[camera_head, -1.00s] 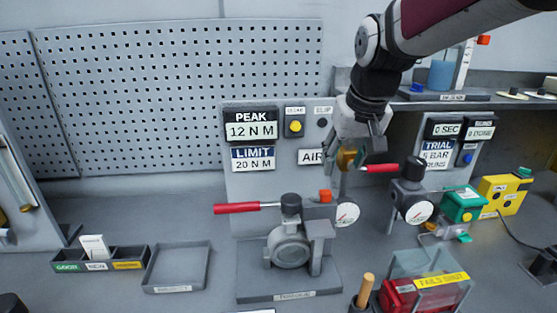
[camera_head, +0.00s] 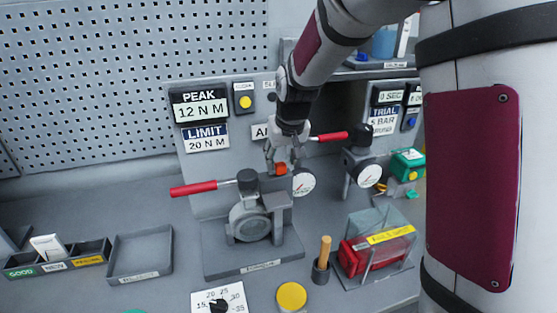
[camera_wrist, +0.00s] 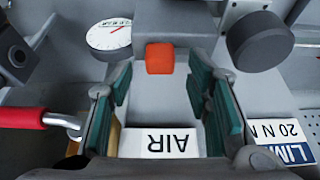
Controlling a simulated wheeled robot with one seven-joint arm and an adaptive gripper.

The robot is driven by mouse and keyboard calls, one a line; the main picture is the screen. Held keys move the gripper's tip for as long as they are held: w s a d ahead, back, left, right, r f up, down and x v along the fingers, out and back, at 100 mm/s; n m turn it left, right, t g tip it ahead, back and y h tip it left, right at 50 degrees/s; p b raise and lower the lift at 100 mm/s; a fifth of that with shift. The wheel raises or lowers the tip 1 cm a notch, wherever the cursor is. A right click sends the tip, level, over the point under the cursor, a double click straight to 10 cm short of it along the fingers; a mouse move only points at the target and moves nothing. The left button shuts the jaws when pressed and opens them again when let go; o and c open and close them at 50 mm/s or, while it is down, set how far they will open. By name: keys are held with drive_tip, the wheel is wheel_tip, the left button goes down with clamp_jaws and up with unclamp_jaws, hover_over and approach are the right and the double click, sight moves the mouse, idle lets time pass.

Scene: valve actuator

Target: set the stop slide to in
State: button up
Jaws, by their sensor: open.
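An orange-red block (camera_head: 281,169), which looks like the stop slide's knob, sits at the grey valve stand (camera_head: 281,213), behind the red-handled lever (camera_head: 195,187). My gripper (camera_head: 283,160) is over it, pointing down. In the wrist view my gripper (camera_wrist: 160,92) is open and empty, with teal pads on both sides. The orange-red block (camera_wrist: 160,58) shows just beyond the fingertips, between their lines; I cannot tell whether they touch. The slide's in and out markings cannot be read.
A second red lever (camera_head: 329,137) and round gauges (camera_head: 303,182) stand close to the right of my gripper. The panel with the AIR label (camera_wrist: 158,142) is behind. A clear-covered red box (camera_head: 376,250), wooden-handled tool (camera_head: 325,252) and yellow button (camera_head: 291,296) are in front.

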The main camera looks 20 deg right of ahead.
drive_tip(key=shift+x, duration=0.95)
clamp_jaws()
drive_tip(key=shift+a, duration=1.4)
unclamp_jaws()
